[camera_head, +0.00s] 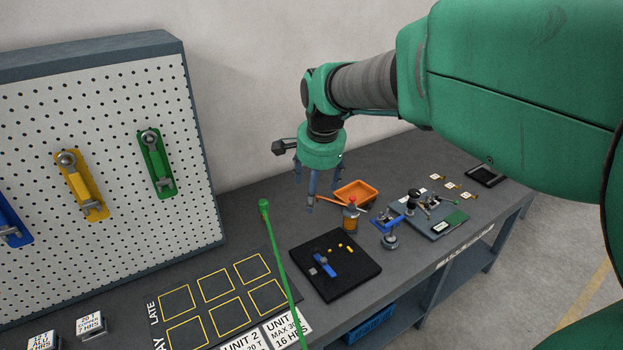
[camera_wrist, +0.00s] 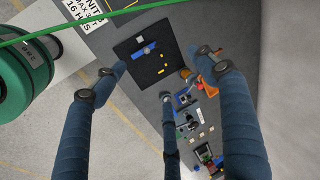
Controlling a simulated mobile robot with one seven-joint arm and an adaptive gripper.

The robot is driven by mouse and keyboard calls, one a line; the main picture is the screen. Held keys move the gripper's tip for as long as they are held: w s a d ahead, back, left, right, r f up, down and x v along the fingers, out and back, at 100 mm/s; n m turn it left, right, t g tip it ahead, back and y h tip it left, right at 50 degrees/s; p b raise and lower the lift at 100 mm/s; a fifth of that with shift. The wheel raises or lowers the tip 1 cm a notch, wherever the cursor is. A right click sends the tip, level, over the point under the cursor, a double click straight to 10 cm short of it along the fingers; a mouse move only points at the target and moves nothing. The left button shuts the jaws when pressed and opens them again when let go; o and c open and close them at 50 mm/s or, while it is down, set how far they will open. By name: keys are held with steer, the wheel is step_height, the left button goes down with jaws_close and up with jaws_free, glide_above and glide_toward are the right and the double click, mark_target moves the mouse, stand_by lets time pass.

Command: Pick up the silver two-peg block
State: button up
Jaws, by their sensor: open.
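My gripper (camera_head: 308,188) hangs above the back of the bench, fingers pointing down, open and empty. In the wrist view its blue fingers (camera_wrist: 158,76) are spread apart. A small silver-grey block (camera_head: 312,271) lies on a black mat (camera_head: 345,289), just left of a blue piece (camera_head: 325,264). It is too small for me to make out any pegs. In the wrist view the silver block (camera_wrist: 138,38) shows on the mat (camera_wrist: 127,49), well below and away from the fingers.
A blue clamp stand (camera_head: 391,238) and a fixture plate (camera_head: 430,218) are further right. A green rod (camera_head: 276,255) rises left of the mat. A pegboard (camera_head: 110,160) stands left.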

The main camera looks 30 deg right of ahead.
steer(key=w+d+f+m+g+p, duration=0.1)
steer(key=w+d+f+m, duration=0.1)
steer(key=w+d+m, duration=0.3)
steer(key=w+d+f+m+p, duration=0.1)
steer(key=w+d, duration=0.1)
steer(key=d, duration=0.5)
steer(key=m+g+y+p, duration=0.15)
steer(key=m+p, duration=0.35)
steer(key=m, duration=1)
glide_above(385, 219)
step_height(385, 219, down, 20)
steer(key=shift+s+g+h, duration=0.15)
steer(key=shift+g+h, duration=0.1)
steer(key=shift+g, duration=0.1)
steer(key=shift+f+b, duration=0.35)
steer(key=shift+f, duration=3.95)
